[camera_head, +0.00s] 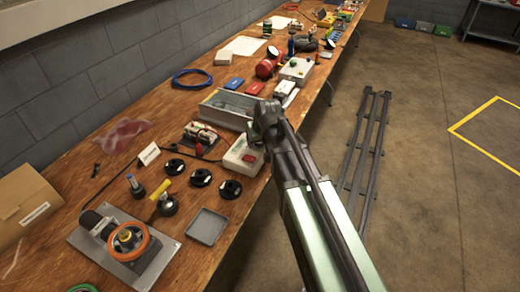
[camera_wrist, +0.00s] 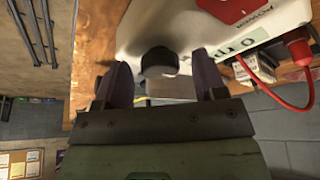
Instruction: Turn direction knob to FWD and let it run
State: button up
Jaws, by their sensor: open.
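The direction knob, a black round knob (camera_wrist: 159,62), sits on a white control box (camera_wrist: 190,30) in the wrist view. My gripper (camera_wrist: 162,75) is open, with one finger to the left of the knob and the other to its right. Gaps show on both sides, and I cannot tell how deep the fingers reach. The knob's pointer and its FWD mark cannot be made out. In the head view the white control box (camera_head: 240,158) stands near the table's front edge, partly behind my wrist. The knob is not distinct there.
A red panel (camera_wrist: 240,8) is on the box, and a red plug and cable (camera_wrist: 300,52) run beside it. A clear-lidded case (camera_head: 222,108) stands just behind. Black round pieces (camera_head: 201,177) and a grey tray (camera_head: 207,226) lie to the left.

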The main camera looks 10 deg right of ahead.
jog(key=c, duration=0.9)
